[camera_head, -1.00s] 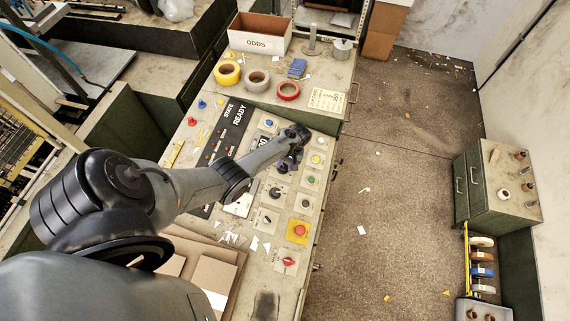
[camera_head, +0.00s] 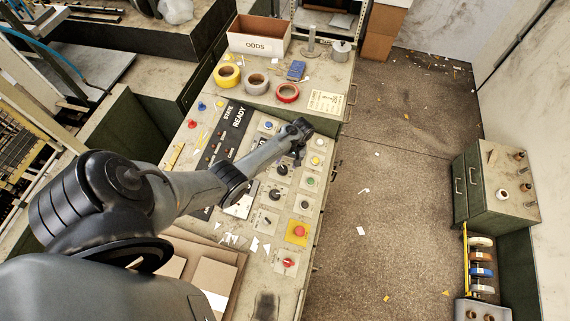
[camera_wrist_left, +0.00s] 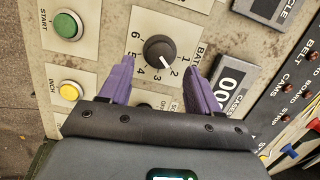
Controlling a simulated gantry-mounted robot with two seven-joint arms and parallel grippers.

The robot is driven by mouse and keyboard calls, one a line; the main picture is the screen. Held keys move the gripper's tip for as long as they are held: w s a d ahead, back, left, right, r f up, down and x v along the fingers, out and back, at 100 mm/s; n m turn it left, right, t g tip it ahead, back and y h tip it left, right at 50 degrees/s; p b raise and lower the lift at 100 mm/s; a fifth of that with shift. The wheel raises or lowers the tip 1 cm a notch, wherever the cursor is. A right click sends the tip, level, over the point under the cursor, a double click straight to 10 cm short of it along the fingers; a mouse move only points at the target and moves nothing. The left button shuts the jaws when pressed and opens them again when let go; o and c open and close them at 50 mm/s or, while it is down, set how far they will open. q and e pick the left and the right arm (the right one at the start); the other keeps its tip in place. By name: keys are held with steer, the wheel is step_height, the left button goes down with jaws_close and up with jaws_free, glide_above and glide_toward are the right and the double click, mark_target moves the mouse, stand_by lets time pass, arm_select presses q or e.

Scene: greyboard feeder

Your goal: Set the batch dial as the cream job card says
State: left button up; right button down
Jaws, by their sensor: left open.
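The batch dial (camera_wrist_left: 159,49) is a round black knob on a cream plate marked 1 to 6. Its white mark points at about 2. In the head view the dial (camera_head: 281,169) sits on the control panel, just left of and below my gripper. My left gripper (camera_head: 297,160) is empty and open above the panel. In the left wrist view its purple fingers (camera_wrist_left: 159,82) are spread apart below the dial, not touching it. The cream job card (camera_head: 326,102) lies on the bench beyond the panel; its writing is too small to read. My right gripper is not in view.
Beside the dial are a green START button (camera_wrist_left: 67,24), a yellow INCH button (camera_wrist_left: 70,91) and a CASES counter (camera_wrist_left: 236,86). A red button on a yellow plate (camera_head: 298,231) is nearer. Tape rolls (camera_head: 257,83) and an ODDS box (camera_head: 258,38) stand beyond. Open floor lies right.

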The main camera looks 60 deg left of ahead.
arm_select(q)
steer(key=v, duration=0.7)
steer(key=shift+s+f, duration=0.1)
